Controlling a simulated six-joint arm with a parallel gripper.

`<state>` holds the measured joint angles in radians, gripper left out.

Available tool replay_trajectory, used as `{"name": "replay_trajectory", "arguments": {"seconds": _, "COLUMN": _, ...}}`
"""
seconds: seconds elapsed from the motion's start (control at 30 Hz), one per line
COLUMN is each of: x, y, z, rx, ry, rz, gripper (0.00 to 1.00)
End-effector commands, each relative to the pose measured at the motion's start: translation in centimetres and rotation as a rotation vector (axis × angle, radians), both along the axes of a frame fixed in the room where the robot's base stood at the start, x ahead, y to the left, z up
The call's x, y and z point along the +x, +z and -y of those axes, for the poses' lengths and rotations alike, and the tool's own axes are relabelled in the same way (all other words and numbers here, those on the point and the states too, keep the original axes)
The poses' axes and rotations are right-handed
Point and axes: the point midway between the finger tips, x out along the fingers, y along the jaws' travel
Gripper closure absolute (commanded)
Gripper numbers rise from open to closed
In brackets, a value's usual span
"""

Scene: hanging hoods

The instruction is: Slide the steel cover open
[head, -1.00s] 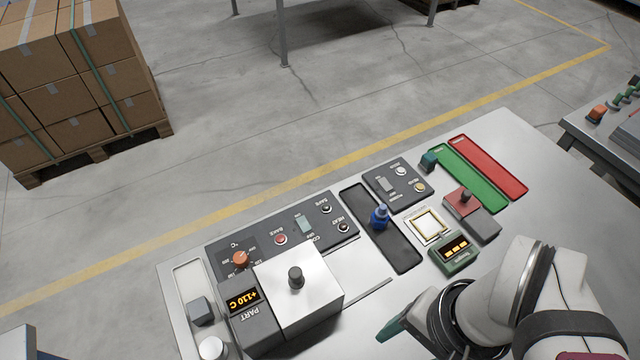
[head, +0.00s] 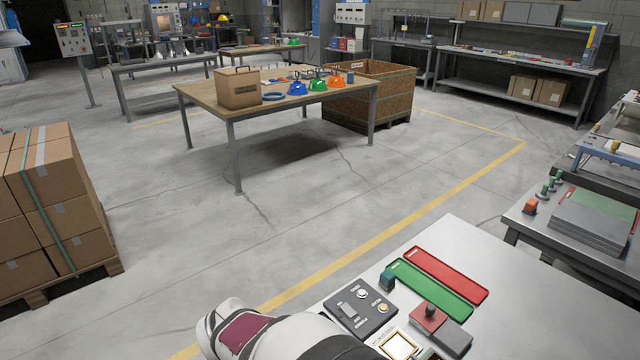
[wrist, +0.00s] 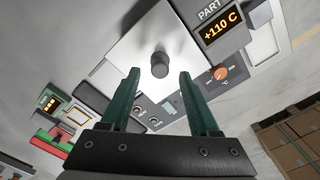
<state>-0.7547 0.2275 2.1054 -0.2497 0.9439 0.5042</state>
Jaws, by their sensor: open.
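The steel cover (wrist: 180,30) is a square bright metal plate with a dark round knob (wrist: 159,64), seen in the wrist view. My gripper (wrist: 158,76) is open and empty, and its two green fingers point toward the cover. The knob shows between the fingertips in the picture, but I cannot tell how far it is beyond them. The display next to the cover (wrist: 220,29) reads +110 C. In the head view the cover and my gripper are out of frame, and only part of my arm shows at the bottom.
An orange dial (wrist: 221,73) sits beside the cover. Stacked cartons (head: 60,200) stand on the floor at the left.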

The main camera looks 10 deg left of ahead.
Motion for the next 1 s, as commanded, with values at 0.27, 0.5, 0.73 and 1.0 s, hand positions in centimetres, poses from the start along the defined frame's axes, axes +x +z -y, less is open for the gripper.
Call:
{"name": "replay_trajectory", "arguments": {"seconds": 0.27, "x": 0.0, "y": -2.4, "z": 0.0, "rx": 0.001, "ry": 0.000, "rz": 0.001, "gripper": 0.38}}
{"name": "replay_trajectory", "arguments": {"seconds": 0.5, "x": 0.0, "y": -2.4, "z": 0.0, "rx": 0.001, "ry": 0.000, "rz": 0.001, "gripper": 0.43}}
{"name": "replay_trajectory", "arguments": {"seconds": 0.73, "x": 0.0, "y": -2.4, "z": 0.0, "rx": 0.002, "ry": 0.000, "rz": 0.001, "gripper": 0.85}}
{"name": "replay_trajectory", "arguments": {"seconds": 1.0, "x": 0.0, "y": -2.4, "z": 0.0, "rx": 0.002, "ry": 0.000, "rz": 0.001, "gripper": 1.00}}
